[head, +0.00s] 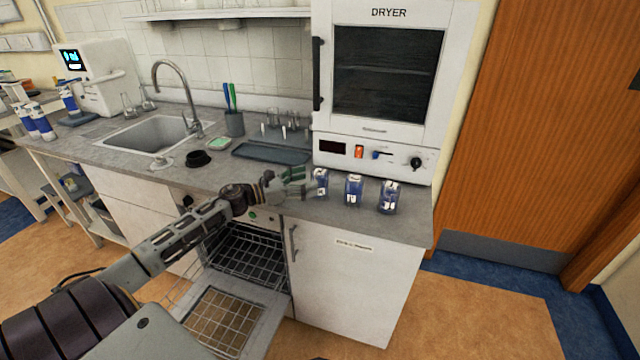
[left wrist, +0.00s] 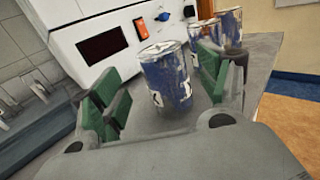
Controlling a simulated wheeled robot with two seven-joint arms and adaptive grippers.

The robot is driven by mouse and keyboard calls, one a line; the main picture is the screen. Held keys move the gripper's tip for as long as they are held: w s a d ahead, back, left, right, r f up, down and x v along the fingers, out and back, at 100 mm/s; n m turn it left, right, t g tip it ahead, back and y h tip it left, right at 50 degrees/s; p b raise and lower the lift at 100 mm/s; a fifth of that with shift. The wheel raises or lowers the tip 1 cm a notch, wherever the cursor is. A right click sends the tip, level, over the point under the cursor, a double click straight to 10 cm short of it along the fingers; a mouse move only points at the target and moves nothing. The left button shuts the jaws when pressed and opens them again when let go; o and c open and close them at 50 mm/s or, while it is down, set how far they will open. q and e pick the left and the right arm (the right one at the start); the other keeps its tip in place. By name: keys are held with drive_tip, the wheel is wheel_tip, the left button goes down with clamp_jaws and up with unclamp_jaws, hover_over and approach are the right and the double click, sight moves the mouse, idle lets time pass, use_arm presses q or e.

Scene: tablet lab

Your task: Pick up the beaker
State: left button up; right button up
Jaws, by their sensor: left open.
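Three blue beakers with white labels stand upright in a row on the counter in front of the dryer: the left one (head: 320,184), the middle one (head: 353,190) and the right one (head: 389,197). My left gripper (head: 300,182), with green finger pads, is open just left of the left beaker. In the left wrist view the nearest beaker (left wrist: 166,76) shows between the open fingers (left wrist: 165,92). I cannot tell whether either finger touches it. The other two show behind, partly overlapped. My right gripper is not in view.
The dryer (head: 374,165) stands close behind the beakers. A dark tray (head: 272,153) and a black round item (head: 198,159) lie left on the counter (head: 238,178). Below my left arm, an appliance door (head: 225,325) hangs open with wire racks. The counter's front edge is near.

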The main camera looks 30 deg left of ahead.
sight(320, 178)
use_arm(q)
drive_tip(key=shift+x, duration=1.25)
drive_tip(key=shift+w+d, duration=0.5)
drive_tip(key=shift+w, duration=0.05)
drive_tip(key=shift+w+d+p, duration=0.2)
drive_tip(key=shift+w+p, duration=0.1)
drive_tip(key=shift+d+f, duration=0.1)
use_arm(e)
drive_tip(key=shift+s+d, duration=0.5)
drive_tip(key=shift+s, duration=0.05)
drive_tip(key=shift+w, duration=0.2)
use_arm(q)
drive_tip(key=c, duration=1.2)
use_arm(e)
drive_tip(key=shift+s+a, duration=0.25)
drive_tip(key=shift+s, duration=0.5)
